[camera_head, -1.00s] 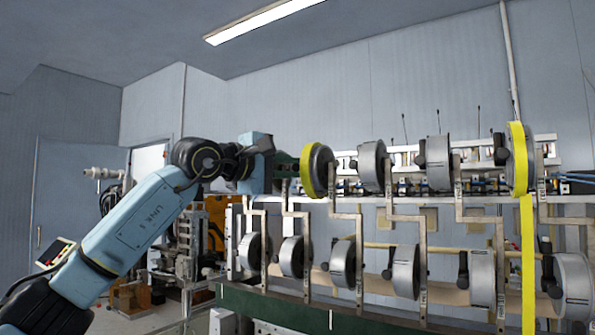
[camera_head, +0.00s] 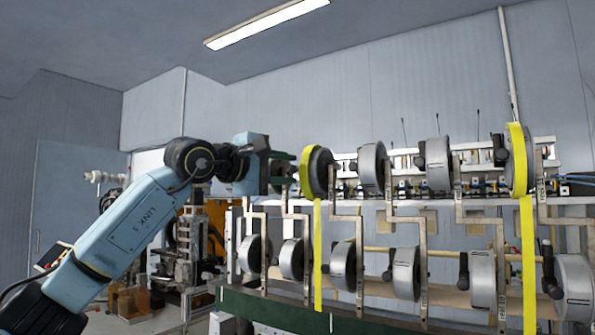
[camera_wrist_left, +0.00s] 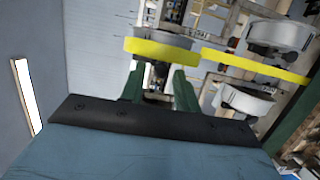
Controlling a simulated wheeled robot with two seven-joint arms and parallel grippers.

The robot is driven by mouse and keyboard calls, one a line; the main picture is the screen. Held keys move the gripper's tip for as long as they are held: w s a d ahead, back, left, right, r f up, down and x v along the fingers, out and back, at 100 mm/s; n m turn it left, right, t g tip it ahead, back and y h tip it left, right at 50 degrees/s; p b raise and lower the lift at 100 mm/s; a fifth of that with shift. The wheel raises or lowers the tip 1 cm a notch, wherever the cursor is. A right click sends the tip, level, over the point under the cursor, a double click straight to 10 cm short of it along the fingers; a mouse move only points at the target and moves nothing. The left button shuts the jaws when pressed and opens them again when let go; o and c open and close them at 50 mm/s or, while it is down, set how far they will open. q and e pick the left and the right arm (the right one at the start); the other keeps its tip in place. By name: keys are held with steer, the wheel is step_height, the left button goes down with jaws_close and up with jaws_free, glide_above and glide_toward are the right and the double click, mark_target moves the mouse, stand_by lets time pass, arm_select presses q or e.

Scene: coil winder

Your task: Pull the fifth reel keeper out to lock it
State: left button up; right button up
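My left gripper (camera_head: 284,172) is at the left side of the upper row's leftmost reel (camera_head: 318,170), which carries yellow tape. In the left wrist view its two green fingers (camera_wrist_left: 159,92) stand apart, just short of the yellow-edged reel (camera_wrist_left: 160,49). A small dark and pale part shows between the fingers, and I cannot tell whether it is this reel's keeper. Black keepers show on other upper reels, such as one keeper (camera_head: 421,154) on a grey reel (camera_head: 439,164). My right gripper is in neither view.
Yellow tape strips hang from the leftmost upper reel (camera_head: 318,255) and the rightmost one (camera_head: 527,255). A lower row of grey reels (camera_head: 404,272) sits between metal brackets (camera_head: 423,255). A dark green beam (camera_head: 270,306) runs below. Open floor lies at the lower left.

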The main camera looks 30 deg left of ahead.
arm_select(q)
steer(key=shift+b+v, duration=0.55)
steer(key=shift+v, duration=0.7)
steer(key=b+v, duration=0.1)
steer(key=v, duration=0.4)
steer(key=shift+w+a, duration=0.1)
